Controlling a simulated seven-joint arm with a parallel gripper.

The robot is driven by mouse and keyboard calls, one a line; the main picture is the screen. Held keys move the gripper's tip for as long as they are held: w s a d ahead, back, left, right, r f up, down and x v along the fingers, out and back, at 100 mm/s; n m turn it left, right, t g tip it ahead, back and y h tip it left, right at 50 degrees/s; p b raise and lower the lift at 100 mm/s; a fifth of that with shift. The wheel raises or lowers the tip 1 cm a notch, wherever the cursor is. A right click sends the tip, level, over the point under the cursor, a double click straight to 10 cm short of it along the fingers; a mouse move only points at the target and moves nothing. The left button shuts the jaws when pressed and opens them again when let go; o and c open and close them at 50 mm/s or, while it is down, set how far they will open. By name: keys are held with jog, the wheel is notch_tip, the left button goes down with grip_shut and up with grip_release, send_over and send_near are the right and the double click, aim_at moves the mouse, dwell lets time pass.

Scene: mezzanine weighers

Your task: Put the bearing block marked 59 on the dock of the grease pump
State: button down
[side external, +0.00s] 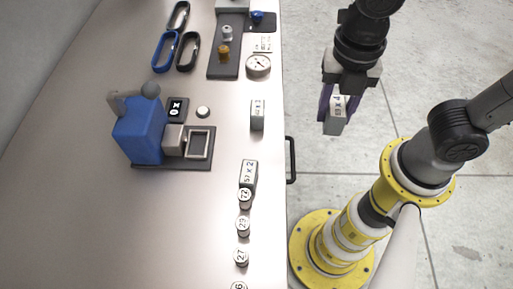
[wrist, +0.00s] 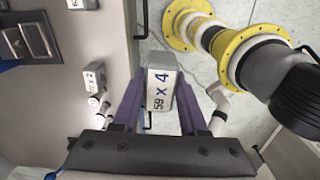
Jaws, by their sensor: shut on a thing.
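My gripper (side external: 336,106) is shut on a grey bearing block (side external: 335,126) with a white label reading 59 x 4. It holds the block in the air beyond the table's right edge, over the floor. In the wrist view the block (wrist: 160,88) sits between the purple fingers of the gripper (wrist: 160,104), label facing the camera. The grease pump (side external: 140,132) is a blue machine at the left of the table. A square frame that looks like its dock (side external: 198,145) is on the pump's dark base and looks empty. In the wrist view, the dock (wrist: 35,40) is at upper left.
A block marked 57 x 2 (side external: 249,174) and another grey block (side external: 257,115) stand near the table's right edge. Several numbered round weights (side external: 243,226) line that edge. A gauge (side external: 258,66) and a dark tray (side external: 222,68) are farther back. A black handle (side external: 291,160) juts from the edge.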

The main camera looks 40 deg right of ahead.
jog(key=shift+w+a, duration=0.1)
jog(key=w+a+f, duration=0.4)
jog(key=w+a, duration=0.2)
jog(key=w, duration=0.1)
send_over(257, 150)
jog(key=f, duration=0.4)
jog(key=shift+s+d+f, duration=0.2)
jog(key=shift+s+f, duration=0.15)
jog(key=shift+f, duration=0.05)
jog(key=f, duration=0.3)
jog(key=shift+w+a, duration=0.3)
jog(key=shift+w, duration=0.05)
jog(key=shift+f, duration=0.4)
jog(key=shift+f, duration=0.15)
jog(key=shift+c, duration=2.2)
grip_release()
jog(key=shift+f, duration=0.1)
